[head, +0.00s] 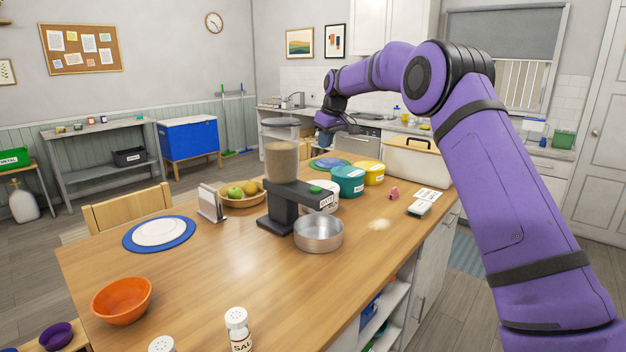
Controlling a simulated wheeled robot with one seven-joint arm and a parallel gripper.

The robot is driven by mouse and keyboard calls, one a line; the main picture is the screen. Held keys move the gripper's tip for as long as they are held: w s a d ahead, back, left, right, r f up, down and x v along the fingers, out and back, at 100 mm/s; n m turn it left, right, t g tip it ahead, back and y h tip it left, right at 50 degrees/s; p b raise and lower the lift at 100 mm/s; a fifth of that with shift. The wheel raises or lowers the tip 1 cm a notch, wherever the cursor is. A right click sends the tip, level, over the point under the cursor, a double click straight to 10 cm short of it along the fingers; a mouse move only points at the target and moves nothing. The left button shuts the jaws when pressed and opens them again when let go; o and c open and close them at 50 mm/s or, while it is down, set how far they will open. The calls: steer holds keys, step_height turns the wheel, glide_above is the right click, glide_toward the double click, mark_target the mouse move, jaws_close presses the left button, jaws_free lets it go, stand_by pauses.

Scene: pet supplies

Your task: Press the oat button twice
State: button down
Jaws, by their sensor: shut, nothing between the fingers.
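The oat dispenser (281,166) stands on the wooden table, a clear hopper of tan grain on a dark grey stand. A green button (316,189) sits on top of its forward arm, above a white label (326,200). A metal bowl (318,234) stands under and in front of that arm; its inside looks empty from here. My gripper (350,128) is shut and empty. In the picture it is above and slightly right of the dispenser, apart from the button; its fingertips are small and partly hard to make out.
Teal (347,181) and yellow (371,172) tubs and a cream bin (415,162) stand behind. A fruit bowl (241,196) and napkin holder (211,203) are left of the dispenser. A pink item (393,193) and pale patch (379,224) lie right.

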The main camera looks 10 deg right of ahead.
steer(key=shift+w+a+f, duration=0.1)
steer(key=shift+w+f, duration=0.15)
steer(key=shift+w, duration=0.15)
glide_toward(315, 188)
steer(key=x, duration=0.5)
steer(key=shift+w+a+f, duration=0.15)
steer(key=shift+w+a, duration=0.05)
steer(key=shift+w, duration=0.2)
steer(key=shift+f, duration=0.7)
